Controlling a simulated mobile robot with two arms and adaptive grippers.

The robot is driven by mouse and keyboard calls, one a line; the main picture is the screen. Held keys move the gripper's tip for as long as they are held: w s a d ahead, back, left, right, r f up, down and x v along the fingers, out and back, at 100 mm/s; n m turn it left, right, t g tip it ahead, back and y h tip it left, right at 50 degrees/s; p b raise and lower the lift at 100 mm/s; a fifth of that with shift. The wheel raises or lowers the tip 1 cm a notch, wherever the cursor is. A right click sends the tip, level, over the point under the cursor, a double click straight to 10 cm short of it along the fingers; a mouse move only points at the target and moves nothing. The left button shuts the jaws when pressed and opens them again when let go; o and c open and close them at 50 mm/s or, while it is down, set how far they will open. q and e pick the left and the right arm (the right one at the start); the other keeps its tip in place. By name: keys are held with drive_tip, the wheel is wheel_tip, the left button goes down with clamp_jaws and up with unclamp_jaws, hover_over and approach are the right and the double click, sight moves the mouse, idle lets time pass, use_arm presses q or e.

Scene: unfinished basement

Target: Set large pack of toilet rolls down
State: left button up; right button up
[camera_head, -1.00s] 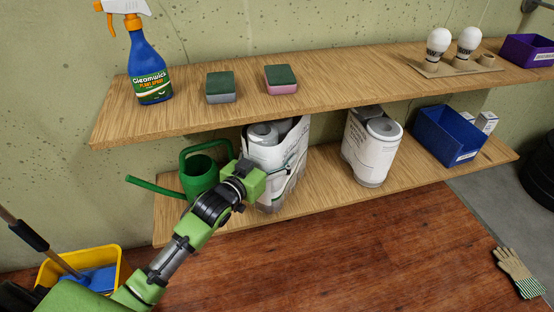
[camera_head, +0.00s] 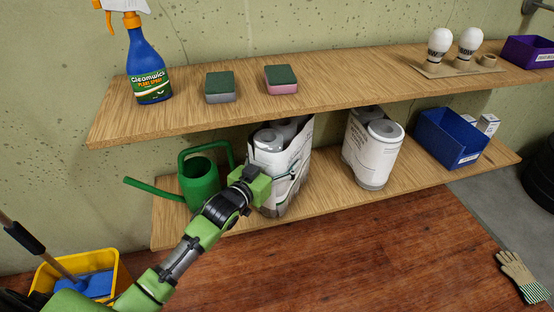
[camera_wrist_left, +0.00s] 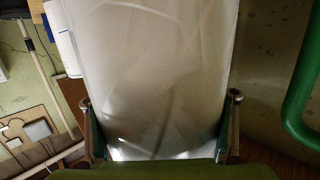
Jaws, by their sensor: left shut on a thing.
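The large pack of toilet rolls (camera_head: 278,163) is a white wrapped pack at the lower shelf, right of the green watering can. It leans slightly, and whether its base touches the shelf board is hard to tell. My left gripper (camera_head: 284,184) is shut on its near side; in the left wrist view the pack (camera_wrist_left: 150,70) fills the space between the two fingers (camera_wrist_left: 162,130). A second, smaller white pack of rolls (camera_head: 372,150) stands on the lower shelf (camera_head: 330,185) to the right. My right gripper is not in view.
A green watering can (camera_head: 200,183) stands close left of the held pack. The upper shelf (camera_head: 340,88) overhangs it, with a spray bottle (camera_head: 147,70) and two sponges on top. A blue bin (camera_head: 450,137) sits at the right. Bare shelf lies between the two packs.

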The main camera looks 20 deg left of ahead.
use_arm(q)
drive_tip(key=shift+r, duration=0.1)
drive_tip(key=o, duration=2)
drive_tip(key=shift+f, duration=0.25)
drive_tip(key=p+v, duration=0.3)
drive_tip(key=v, duration=0.9)
drive_tip(key=s+d+f+g+y, duration=0.1)
drive_tip(key=s+f+g+y, duration=0.1)
drive_tip(key=s+f+g, duration=0.9)
drive_tip(key=s+f, duration=0.3)
drive_tip(key=s, duration=0.1)
drive_tip(key=s+d+f+g, duration=0.1)
drive_tip(key=s+f, duration=0.3)
drive_tip(key=s, duration=0.1)
drive_tip(key=s+d+f+g, duration=0.1)
drive_tip(key=s+f, duration=0.3)
drive_tip(key=s, duration=0.2)
drive_tip(key=shift+d+y, duration=0.15)
drive_tip(key=shift+y, duration=0.25)
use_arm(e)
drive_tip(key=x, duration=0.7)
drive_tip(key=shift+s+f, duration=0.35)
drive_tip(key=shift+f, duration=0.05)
